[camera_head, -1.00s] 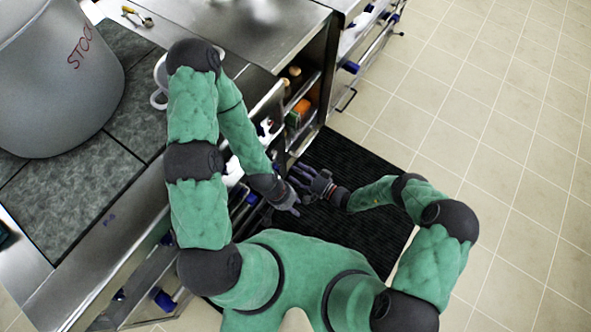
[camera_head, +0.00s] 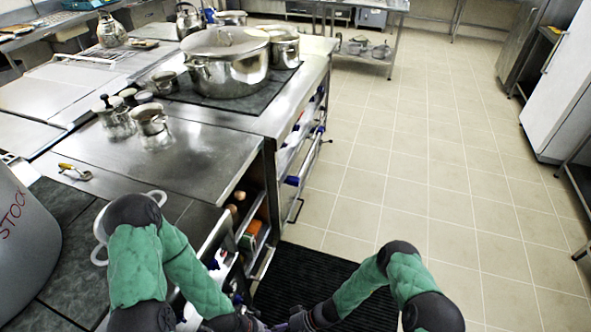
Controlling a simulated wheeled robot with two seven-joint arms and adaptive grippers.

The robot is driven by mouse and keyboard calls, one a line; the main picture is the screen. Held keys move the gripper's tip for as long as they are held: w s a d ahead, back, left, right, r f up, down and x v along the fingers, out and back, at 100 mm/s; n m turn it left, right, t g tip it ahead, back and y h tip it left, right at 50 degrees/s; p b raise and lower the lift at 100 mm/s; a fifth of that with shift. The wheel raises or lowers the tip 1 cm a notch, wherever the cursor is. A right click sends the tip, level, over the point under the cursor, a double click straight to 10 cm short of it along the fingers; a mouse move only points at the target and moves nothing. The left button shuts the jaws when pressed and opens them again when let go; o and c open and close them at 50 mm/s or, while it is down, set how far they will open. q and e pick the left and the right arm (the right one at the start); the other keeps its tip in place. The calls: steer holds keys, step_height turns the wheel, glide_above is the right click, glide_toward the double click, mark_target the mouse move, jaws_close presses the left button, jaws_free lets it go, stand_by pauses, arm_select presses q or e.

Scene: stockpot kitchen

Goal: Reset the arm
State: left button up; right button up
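My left arm comes in from the left, bent, with green padded sleeves and dark joints. My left gripper (camera_head: 250,323) is at the bottom edge, close to the open drawer front, and is partly cut off. My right arm comes in from the right. My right gripper (camera_head: 292,322) is just right of the left one, low over the black floor mat (camera_head: 305,277). Nothing is visibly held by either, but the fingers are too dark and cropped to tell open from shut.
A grey stockpot (camera_head: 22,245) stands at the left edge, with a white handled vessel (camera_head: 101,232) behind my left arm. The steel counter (camera_head: 165,160) carries large pots (camera_head: 228,72). Open shelving (camera_head: 250,225) runs beneath it. Tiled floor (camera_head: 430,175) to the right is clear.

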steer(key=s+d+r+h, duration=0.2)
steer(key=d+h, duration=0.1)
steer(key=d, duration=0.3)
steer(key=s+d+r+h, duration=0.1)
steer(key=s+d+h, duration=0.2)
steer(key=d, duration=0.3)
steer(key=w+d+r+m+t+h, duration=0.1)
steer(key=d+r+t, duration=0.2)
steer(key=r, duration=0.4)
steer(key=shift+w+d+r, duration=0.15)
steer(key=shift+d+r, duration=0.05)
steer(key=shift+d, duration=0.35)
